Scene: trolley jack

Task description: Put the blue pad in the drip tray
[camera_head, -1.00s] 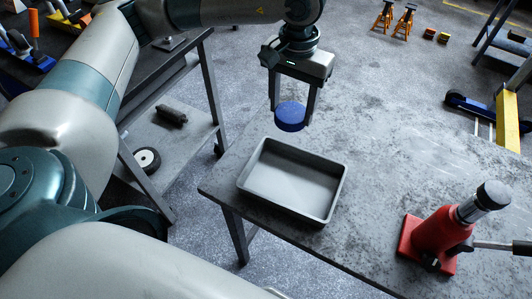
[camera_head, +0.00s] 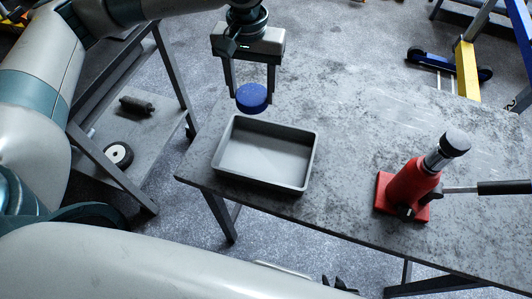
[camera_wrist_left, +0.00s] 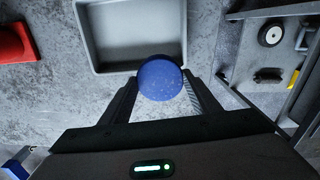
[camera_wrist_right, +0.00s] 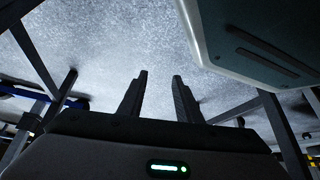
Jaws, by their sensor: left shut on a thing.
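The blue pad (camera_head: 252,97) is a round, thick disc. My left gripper (camera_head: 251,88) is shut on it, with one finger on each side. In the left wrist view the pad (camera_wrist_left: 160,80) overlaps the near rim of the drip tray (camera_wrist_left: 87,40). The drip tray (camera_head: 308,165) is a shallow grey rectangular pan, empty, near the left end of the workbench. In the head view the pad is held just beyond the tray's far rim; its exact height is hard to tell. My right gripper (camera_wrist_right: 160,76) shows only in its own wrist view, fingers apart with nothing between them.
A red bottle jack (camera_head: 408,190) with a black-gripped handle (camera_head: 503,187) stands on the workbench (camera_head: 350,130), right of the tray. A cart (camera_head: 155,125) with a wheel on its lower shelf stands left. The bench between tray and jack is clear.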

